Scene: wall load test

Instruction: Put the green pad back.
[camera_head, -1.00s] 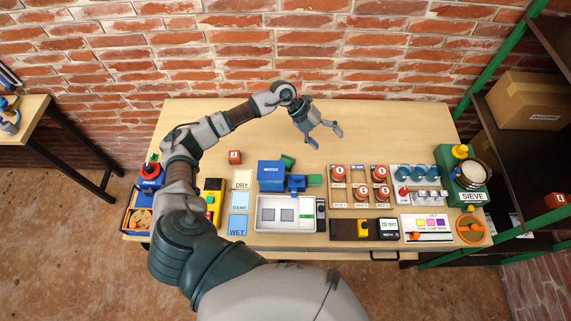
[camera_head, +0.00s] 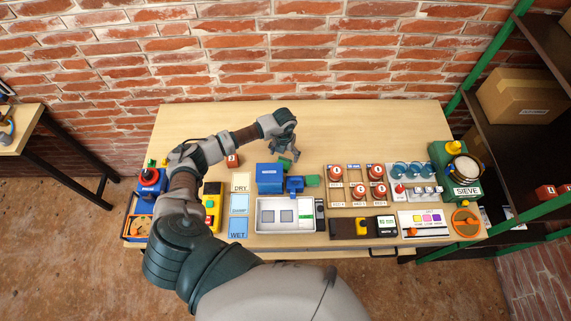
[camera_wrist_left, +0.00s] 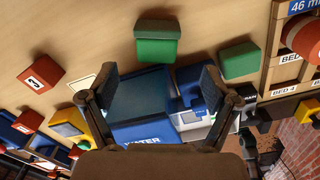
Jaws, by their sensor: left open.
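A green block (camera_head: 286,161) lies behind the blue water box (camera_head: 270,177). A second green piece (camera_head: 312,181) lies to the right, by a small blue device (camera_head: 295,185); I cannot tell which is the green pad. My left gripper (camera_head: 290,153) is open and empty, just above the green block behind the box and partly hiding it. In the left wrist view the first green block (camera_wrist_left: 157,48) shows beyond the gap between the open fingers (camera_wrist_left: 158,88), apart from them. The second green piece (camera_wrist_left: 240,61) shows to the right. My right gripper is not in view.
A white tray (camera_head: 262,227) with grey squares and a green strip stands in front. DRY, DAMP and WET mats (camera_head: 240,205) lie left of it. A red block (camera_head: 232,160) is behind them. The table's back is clear.

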